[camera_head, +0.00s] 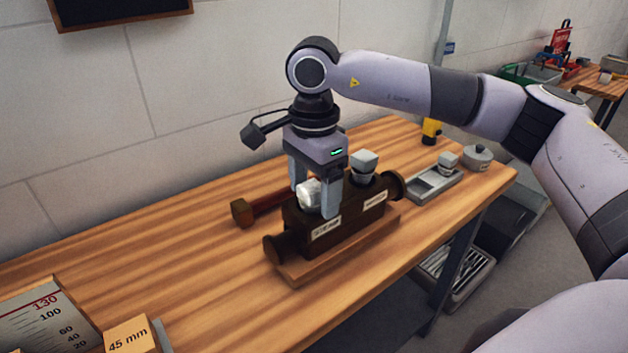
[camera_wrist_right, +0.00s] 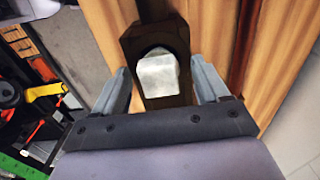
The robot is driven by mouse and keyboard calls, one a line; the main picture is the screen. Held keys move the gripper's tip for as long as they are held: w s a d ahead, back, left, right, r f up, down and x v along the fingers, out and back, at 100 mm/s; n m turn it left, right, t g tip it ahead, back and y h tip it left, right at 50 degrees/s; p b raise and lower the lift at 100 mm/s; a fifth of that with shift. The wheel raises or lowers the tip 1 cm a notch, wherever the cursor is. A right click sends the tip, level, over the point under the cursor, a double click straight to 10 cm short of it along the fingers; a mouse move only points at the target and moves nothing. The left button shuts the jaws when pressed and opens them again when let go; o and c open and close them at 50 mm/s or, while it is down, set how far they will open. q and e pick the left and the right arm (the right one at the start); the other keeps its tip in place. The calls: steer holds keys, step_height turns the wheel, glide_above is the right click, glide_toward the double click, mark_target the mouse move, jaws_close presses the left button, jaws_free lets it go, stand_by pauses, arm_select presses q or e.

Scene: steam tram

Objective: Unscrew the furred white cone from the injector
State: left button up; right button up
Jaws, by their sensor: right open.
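The furred white cone (camera_head: 309,194) sits in the top of the dark brown injector (camera_head: 338,221), at the end labelled STEAM. My right gripper (camera_head: 313,200) points down from above, its two fingers apart on either side of the cone. In the right wrist view the white cone (camera_wrist_right: 158,75) shows between the open fingers of my right gripper (camera_wrist_right: 163,90), with space on both sides. I cannot tell how far the fingertips reach down beside it. A second grey-white fitting (camera_head: 364,166) stands on the injector's other end. My left gripper is not in view.
The injector rests on a wooden base on the bench (camera_head: 190,275). A hammer-like tool (camera_head: 262,205) lies behind it. A grey tray (camera_head: 436,186) with a small part and a lidded pot (camera_head: 477,158) stand to the right. A gauge board (camera_head: 45,318) stands at the front left.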

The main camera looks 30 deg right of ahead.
steer(key=c, duration=1.3)
steer(key=n, duration=0.4)
steer(key=shift+w, duration=0.1)
steer(key=shift+c, duration=0.2)
steer(key=shift+n+b, duration=0.3)
steer(key=shift+n, duration=0.8)
steer(key=shift+a+n, duration=0.1)
steer(key=shift+n, duration=0.8)
steer(key=n, duration=0.4)
steer(key=shift+w, duration=0.1)
